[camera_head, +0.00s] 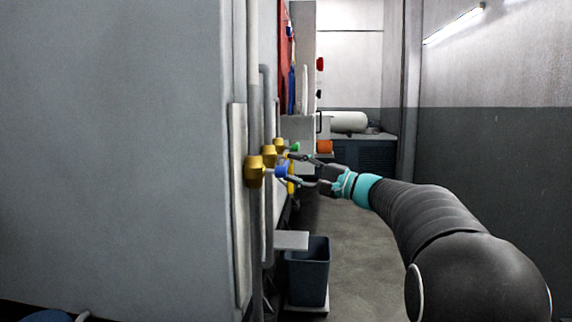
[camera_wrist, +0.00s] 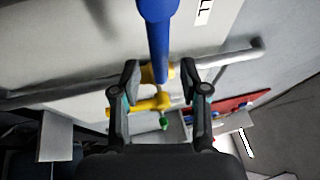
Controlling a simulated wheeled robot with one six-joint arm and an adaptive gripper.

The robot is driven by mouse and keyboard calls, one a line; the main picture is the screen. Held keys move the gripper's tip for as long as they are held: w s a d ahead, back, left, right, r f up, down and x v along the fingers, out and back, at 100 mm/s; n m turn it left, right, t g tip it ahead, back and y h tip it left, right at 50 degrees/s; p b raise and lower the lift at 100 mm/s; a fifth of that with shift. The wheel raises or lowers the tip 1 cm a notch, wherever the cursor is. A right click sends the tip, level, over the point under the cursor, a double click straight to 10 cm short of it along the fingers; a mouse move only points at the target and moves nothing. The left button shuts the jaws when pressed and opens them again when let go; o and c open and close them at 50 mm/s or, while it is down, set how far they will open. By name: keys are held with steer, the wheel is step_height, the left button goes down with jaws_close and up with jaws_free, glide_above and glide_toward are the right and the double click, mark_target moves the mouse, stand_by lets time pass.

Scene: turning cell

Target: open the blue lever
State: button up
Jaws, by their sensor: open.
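The blue lever (camera_head: 282,171) sits on the nearest yellow valve body (camera_head: 254,171), on a pipe along the grey wall. In the wrist view the blue lever (camera_wrist: 158,38) runs from the top edge down toward the gap between my fingertips. My gripper (camera_head: 291,169) is open beside the lever, with its fingers reaching left toward it. In the wrist view the open fingers (camera_wrist: 160,72) stand either side of the line of the lever's lower end. I cannot tell whether they touch it.
Farther along are a second yellow valve body (camera_head: 268,156) and a green lever (camera_head: 294,147). A yellow lever (camera_wrist: 150,105) shows in the wrist view. A small grey shelf (camera_head: 292,240) and a dark bin (camera_head: 310,272) are below. The floor (camera_head: 350,240) to the right is clear.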

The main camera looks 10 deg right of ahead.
mark_target(286, 161)
steer(key=shift+x, duration=1.5)
jaws_close()
